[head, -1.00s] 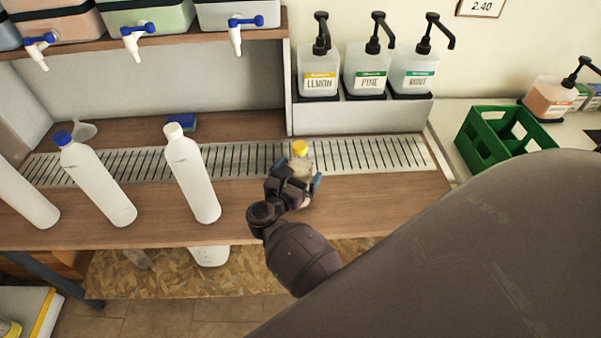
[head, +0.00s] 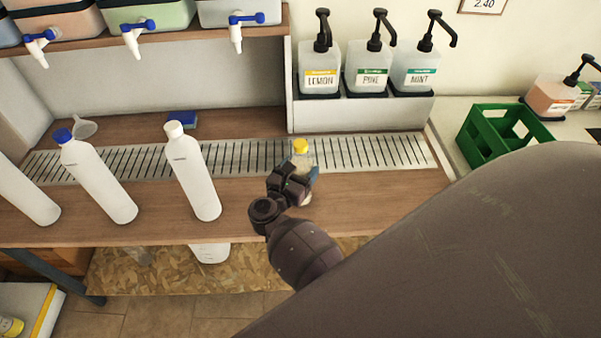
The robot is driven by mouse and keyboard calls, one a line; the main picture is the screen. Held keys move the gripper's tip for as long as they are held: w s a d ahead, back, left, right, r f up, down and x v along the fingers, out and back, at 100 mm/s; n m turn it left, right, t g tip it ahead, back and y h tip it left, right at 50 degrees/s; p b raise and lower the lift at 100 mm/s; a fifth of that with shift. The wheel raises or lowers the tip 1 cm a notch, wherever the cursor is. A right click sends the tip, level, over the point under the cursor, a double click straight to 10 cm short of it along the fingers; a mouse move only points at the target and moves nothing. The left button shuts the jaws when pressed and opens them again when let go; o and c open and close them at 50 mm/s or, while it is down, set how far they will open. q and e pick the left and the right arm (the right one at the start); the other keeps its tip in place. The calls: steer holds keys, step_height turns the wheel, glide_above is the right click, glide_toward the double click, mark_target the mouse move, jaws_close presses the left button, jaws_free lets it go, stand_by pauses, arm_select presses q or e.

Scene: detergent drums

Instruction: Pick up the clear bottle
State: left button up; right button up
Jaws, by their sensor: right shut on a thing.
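The clear bottle (head: 302,158) has a yellow cap and stands at the front edge of the slotted metal drip grate, right of the white bottles. My right gripper (head: 303,180) is shut on the clear bottle from the front, and its wrist hides much of the bottle's lower part. The bottle looks upright; I cannot tell whether its base touches the counter. My left gripper is not in view.
A white bottle with a white cap (head: 193,175) and one with a blue cap (head: 98,180) stand to the left. Pump dispensers labelled lemon (head: 319,75), pine and mint stand on a ledge behind. A green crate (head: 497,135) is at right. Bare wooden counter (head: 380,200) lies right of the bottle.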

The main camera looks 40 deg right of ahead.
mark_target(300, 143)
steer(key=shift+r, duration=0.5)
step_height(300, 143, up, 11)
steer(key=p, duration=0.7)
step_height(300, 143, up, 8)
steer(key=p, duration=0.2)
steer(key=shift+r, duration=0.1)
